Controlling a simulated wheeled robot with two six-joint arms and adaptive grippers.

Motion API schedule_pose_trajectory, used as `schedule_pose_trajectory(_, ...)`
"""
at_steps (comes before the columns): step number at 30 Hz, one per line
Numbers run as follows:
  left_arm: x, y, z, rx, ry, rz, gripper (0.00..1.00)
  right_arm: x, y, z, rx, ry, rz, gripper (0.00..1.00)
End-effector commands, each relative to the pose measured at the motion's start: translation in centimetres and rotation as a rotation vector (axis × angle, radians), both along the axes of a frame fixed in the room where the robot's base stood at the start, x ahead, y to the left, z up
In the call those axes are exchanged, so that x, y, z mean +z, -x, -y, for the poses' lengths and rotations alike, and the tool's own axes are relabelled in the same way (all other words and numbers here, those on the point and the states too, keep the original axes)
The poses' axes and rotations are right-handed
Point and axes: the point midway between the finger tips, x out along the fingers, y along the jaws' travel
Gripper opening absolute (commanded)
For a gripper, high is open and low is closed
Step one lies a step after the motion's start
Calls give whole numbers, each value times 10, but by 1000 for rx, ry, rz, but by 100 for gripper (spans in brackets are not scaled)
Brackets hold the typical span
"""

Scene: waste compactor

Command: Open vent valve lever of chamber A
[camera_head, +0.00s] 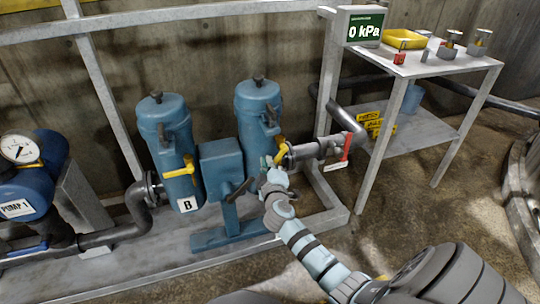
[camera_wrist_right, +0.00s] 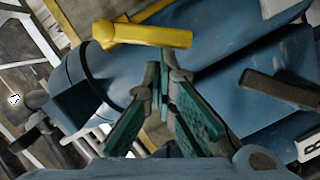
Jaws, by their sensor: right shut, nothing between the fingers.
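Two blue cylindrical chambers stand side by side in the head view. The left chamber (camera_head: 166,125) carries a "B" label; the right chamber (camera_head: 257,108), whose label I cannot see, has a yellow lever (camera_head: 281,149) on its front. A yellow lever also shows in the wrist view (camera_wrist_right: 150,35), just beyond my fingertips. My right gripper (camera_head: 266,163) is in front of the right chamber, close to its yellow lever. In the wrist view my right gripper (camera_wrist_right: 163,68) has its green fingers together at the tips, with nothing between them. I cannot tell whether they touch the lever. My left gripper is not in view.
Chamber B has its own yellow lever (camera_head: 180,170). A blue box (camera_head: 222,165) with a dark handle stands between the chambers. A red lever (camera_head: 346,146) sits on the right pipe. A display (camera_head: 361,27) reads 0 kPa. A metal table (camera_head: 425,68) stands at right.

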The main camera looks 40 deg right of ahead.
Motion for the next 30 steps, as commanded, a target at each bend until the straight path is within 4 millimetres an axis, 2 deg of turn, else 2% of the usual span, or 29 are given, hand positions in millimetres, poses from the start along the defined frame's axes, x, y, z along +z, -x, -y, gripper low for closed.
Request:
schedule_pose_trajectory(1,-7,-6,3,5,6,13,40,-8,1,1,-1,37,-15,0)
schedule_pose_trajectory(3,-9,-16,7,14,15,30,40,-12,1,3,-1,100,-37,0)
schedule_pose_trajectory(15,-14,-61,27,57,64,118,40,-27,5,14,-1,398,-141,0)
schedule_pose_trajectory(22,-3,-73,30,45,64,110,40,-29,6,18,0,490,-173,0)
schedule_pose_trajectory(30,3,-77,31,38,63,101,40,-29,7,20,0,525,-183,0)
